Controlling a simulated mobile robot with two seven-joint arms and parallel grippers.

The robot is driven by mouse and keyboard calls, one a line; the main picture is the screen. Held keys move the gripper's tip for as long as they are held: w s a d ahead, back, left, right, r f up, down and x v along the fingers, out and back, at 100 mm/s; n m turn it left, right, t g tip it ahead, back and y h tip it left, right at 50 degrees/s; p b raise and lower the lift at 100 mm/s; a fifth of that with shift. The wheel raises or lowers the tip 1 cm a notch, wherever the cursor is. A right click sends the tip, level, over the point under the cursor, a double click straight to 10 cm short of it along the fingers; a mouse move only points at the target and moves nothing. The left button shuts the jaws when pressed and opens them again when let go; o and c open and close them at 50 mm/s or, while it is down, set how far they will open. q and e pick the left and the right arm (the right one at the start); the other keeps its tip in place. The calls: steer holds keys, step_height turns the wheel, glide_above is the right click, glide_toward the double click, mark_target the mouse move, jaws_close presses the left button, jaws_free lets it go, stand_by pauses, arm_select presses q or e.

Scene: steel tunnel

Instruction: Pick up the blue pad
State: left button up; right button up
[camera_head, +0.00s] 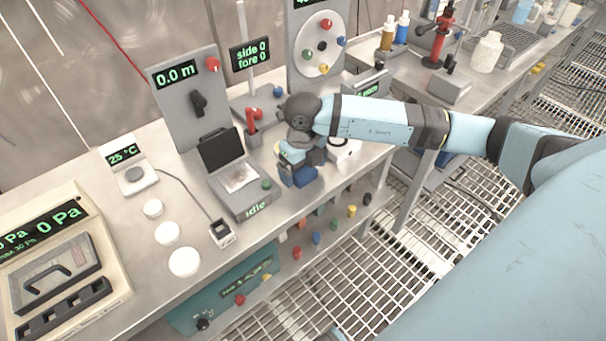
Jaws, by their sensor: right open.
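A dark blue block (302,177), which looks like the blue pad, is at the front edge of the steel bench, below and against my right gripper. My right gripper (294,165) points down over it, with its arm coming in from the right. The gripper is open. The wrist hides the fingertips and the top of the block, so I cannot tell whether the fingers are around it or only beside it. My left gripper is not in view.
A grey device marked "idle" (242,204) with a raised dark lid stands just left of the gripper. A white device (345,150) is close on the right. A red-handled lever (252,122) and a grey panel (186,108) stand behind. White discs (184,262) lie at left.

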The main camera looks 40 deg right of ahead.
mark_target(303, 170)
steer(key=shift+f, duration=0.75)
steer(key=shift+c, duration=0.4)
steer(key=c, duration=1)
steer(key=shift+r, duration=0.1)
step_height(303, 170, up, 20)
steer(key=shift+p, duration=0.9)
steer(key=shift+o, duration=0.7)
